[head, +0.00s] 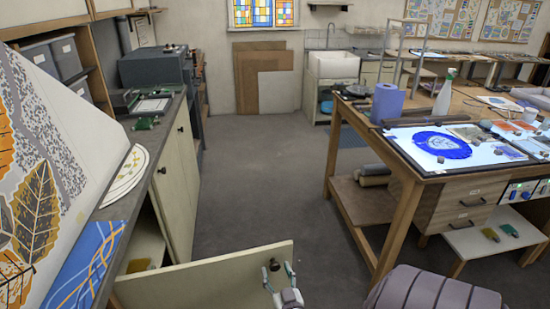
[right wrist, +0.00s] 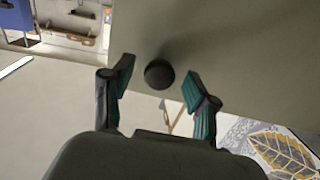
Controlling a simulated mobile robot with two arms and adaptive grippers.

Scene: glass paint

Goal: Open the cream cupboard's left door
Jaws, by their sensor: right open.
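The cream cupboard (head: 182,178) stands along the left under a dark worktop. Its left door (head: 205,283) stands wide open, jutting out into the floor space at the bottom of the head view. A dark round knob (head: 274,265) is near the door's free end. My right gripper (head: 279,271) is open at this knob. In the right wrist view, the knob (right wrist: 159,74) lies between the spread fingers of my right gripper (right wrist: 158,71), with gaps on both sides. The cupboard's other door looks shut. My left gripper is not in view.
A yellowish item (head: 138,265) lies inside the opened cupboard. Decorated panels (head: 45,170) lean at the left. A wooden worktable (head: 408,205) with glass pieces stands at the right, and a grey ribbed seat (head: 425,290) is below it. The grey floor (head: 265,170) between is clear.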

